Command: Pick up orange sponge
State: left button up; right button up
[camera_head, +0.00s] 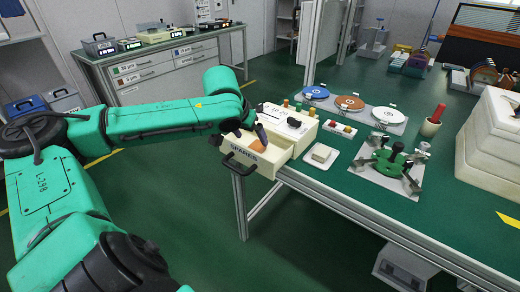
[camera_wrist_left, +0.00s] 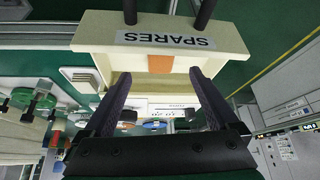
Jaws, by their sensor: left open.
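The orange sponge (camera_head: 259,146) lies in the pulled-out drawer (camera_head: 244,154) labelled SPARES. My left gripper (camera_head: 247,133) is over the drawer, close to the sponge, and hides part of the drawer's inside. Whether a finger touches the sponge cannot be told. My right gripper is not in view.
The drawer's cream box (camera_head: 290,121) stands at the corner of the green bench (camera_head: 335,184). A white dish with a pale block (camera_head: 320,155) is beside it. Coloured discs (camera_head: 350,102) and a green fixture (camera_head: 385,161) stand further right. The dark drawer handle (camera_head: 238,168) sticks out in front.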

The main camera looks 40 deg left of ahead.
aim_at(256, 146)
pick_arm(q)
jog(key=shift+w+f, duration=0.2)
jog(key=shift+f, duration=0.35)
jog(key=shift+w+a+f, duration=0.15)
jog(key=shift+w+f, duration=0.05)
jog(key=shift+f, duration=0.15)
jog(key=b+x, duration=0.1)
jog(key=x, duration=0.3)
jog(key=shift+w+f, duration=0.1)
jog(key=shift+w, duration=0.05)
jog(key=shift+w+f, duration=0.15)
jog(key=c, duration=1.4)
